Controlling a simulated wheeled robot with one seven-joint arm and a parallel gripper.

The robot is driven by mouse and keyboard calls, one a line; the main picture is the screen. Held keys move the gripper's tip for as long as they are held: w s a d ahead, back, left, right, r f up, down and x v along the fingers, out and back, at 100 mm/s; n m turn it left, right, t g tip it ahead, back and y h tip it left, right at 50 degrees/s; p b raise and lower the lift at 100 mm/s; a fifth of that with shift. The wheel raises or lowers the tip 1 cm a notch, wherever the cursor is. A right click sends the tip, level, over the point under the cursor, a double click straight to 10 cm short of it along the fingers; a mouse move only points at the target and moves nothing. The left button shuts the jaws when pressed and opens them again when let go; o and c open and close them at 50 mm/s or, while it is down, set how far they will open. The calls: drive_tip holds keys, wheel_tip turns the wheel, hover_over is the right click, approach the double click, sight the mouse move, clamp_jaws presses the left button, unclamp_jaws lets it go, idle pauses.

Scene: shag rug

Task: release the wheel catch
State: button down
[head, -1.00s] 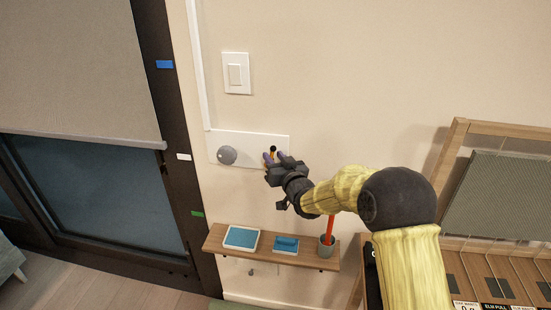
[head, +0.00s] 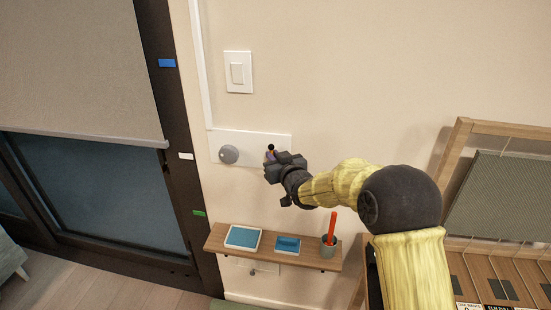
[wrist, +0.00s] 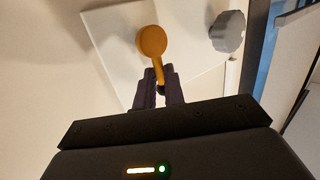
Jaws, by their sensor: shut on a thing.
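An orange lever (wrist: 151,42) with a round hub and a thin arm is mounted on a white wall plate (head: 246,137). I take it to be the catch. In the wrist view its arm runs down between the dark fingers of my gripper (wrist: 160,92), which are shut on it. In the head view my gripper (head: 271,157) is at the right end of the plate and hides most of the lever. A small black tip shows just above the fingers. A round grey knob (head: 228,154) sits on the plate to the left; it also shows in the wrist view (wrist: 227,31).
A wooden shelf (head: 221,243) below holds a blue-faced tablet (head: 244,237), a small blue item (head: 287,245) and a grey cup (head: 329,250) with a red stick. A light switch (head: 237,72) is above. A dark-framed glass door with a blind is at the left.

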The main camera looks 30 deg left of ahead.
drive_tip(key=c, duration=1.5)
unclamp_jaws()
drive_tip(key=shift+d, duration=0.1)
drive_tip(key=b+v, duration=0.2)
drive_tip(key=v, duration=1.5)
drive_tip(key=shift+b, duration=0.35)
drive_tip(key=shift+s, duration=0.1)
